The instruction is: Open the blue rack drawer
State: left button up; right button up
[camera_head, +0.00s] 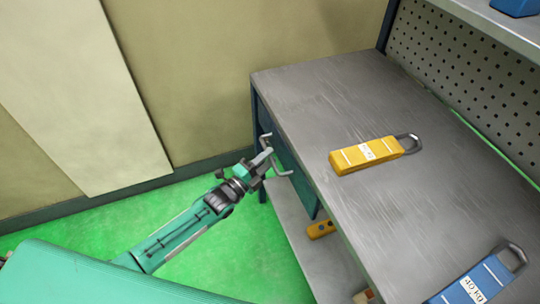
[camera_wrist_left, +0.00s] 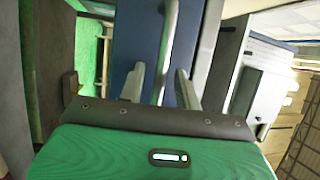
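The blue rack drawer (camera_head: 297,180) sits under the left end of the grey-topped rack in the head view, its front close to flush with the rack's side. Its metal bar handle (camera_head: 282,172) sticks out from that front. My left gripper (camera_head: 264,161) is at the handle. In the left wrist view, the handle (camera_wrist_left: 167,40) runs between the two fingers of my left gripper (camera_wrist_left: 160,88), with gaps visible on both sides. The fingers are open around the bar. The blue drawer front (camera_wrist_left: 137,35) lies behind it. My right gripper is not in view.
On the grey rack top (camera_head: 315,105) lie a yellow weight (camera_head: 365,155) and a blue weight (camera_head: 478,285) marked 40 kg. Another yellow piece (camera_head: 321,229) is on the lower shelf (camera_head: 300,250). A beige wall stands behind; green floor (camera_head: 225,255) is free in front.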

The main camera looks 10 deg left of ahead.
pick_arm(q)
jog(key=shift+w+d+r, duration=0.15)
jog(key=shift+w+d, duration=0.2)
jog(key=shift+w, duration=0.25)
grip_shut()
